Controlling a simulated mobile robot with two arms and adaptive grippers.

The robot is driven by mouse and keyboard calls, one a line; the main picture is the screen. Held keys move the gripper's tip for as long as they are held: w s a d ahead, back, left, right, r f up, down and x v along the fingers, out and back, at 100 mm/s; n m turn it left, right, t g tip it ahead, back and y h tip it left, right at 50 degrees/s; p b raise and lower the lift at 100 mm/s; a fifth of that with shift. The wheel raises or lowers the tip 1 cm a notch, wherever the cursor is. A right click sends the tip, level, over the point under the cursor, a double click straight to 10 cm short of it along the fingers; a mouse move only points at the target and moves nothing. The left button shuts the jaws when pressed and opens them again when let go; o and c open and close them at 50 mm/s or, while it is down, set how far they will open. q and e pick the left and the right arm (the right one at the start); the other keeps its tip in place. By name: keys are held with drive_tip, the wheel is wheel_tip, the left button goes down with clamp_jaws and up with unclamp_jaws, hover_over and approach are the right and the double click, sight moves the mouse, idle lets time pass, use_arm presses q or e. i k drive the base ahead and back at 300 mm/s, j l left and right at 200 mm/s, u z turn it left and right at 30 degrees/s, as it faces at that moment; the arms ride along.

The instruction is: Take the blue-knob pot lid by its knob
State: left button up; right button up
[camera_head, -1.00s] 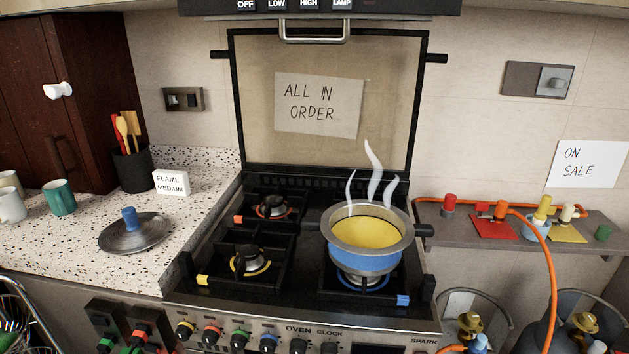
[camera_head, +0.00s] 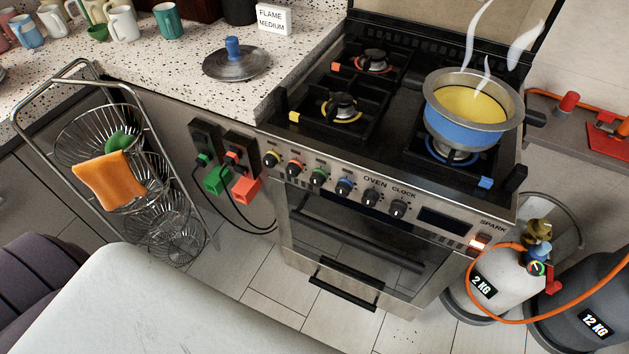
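The pot lid (camera_head: 237,66) is a round grey metal disc with an upright blue knob (camera_head: 233,46). It lies flat on the speckled counter, left of the stove and near the counter's front edge. Nothing covers the knob. A blue pot (camera_head: 463,129) with yellow contents stands uncovered and steaming on the front right burner. Neither of my grippers is in view.
The "FLAME MEDIUM" card (camera_head: 274,19) stands behind the lid. Several mugs, including a teal one (camera_head: 168,20), stand to its left. A wire basket rack (camera_head: 100,135) stands before the counter. Gas cylinders (camera_head: 497,287) with an orange hose stand right of the oven.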

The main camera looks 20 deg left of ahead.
sight(236, 62)
drive_tip(key=u, duration=1.25)
drive_tip(key=i+j+z, duration=0.15)
drive_tip(key=i+j, duration=0.15)
drive_tip(key=i+j+z, duration=0.2)
drive_tip(key=j, duration=0.3)
drive_tip(key=i, duration=0.1)
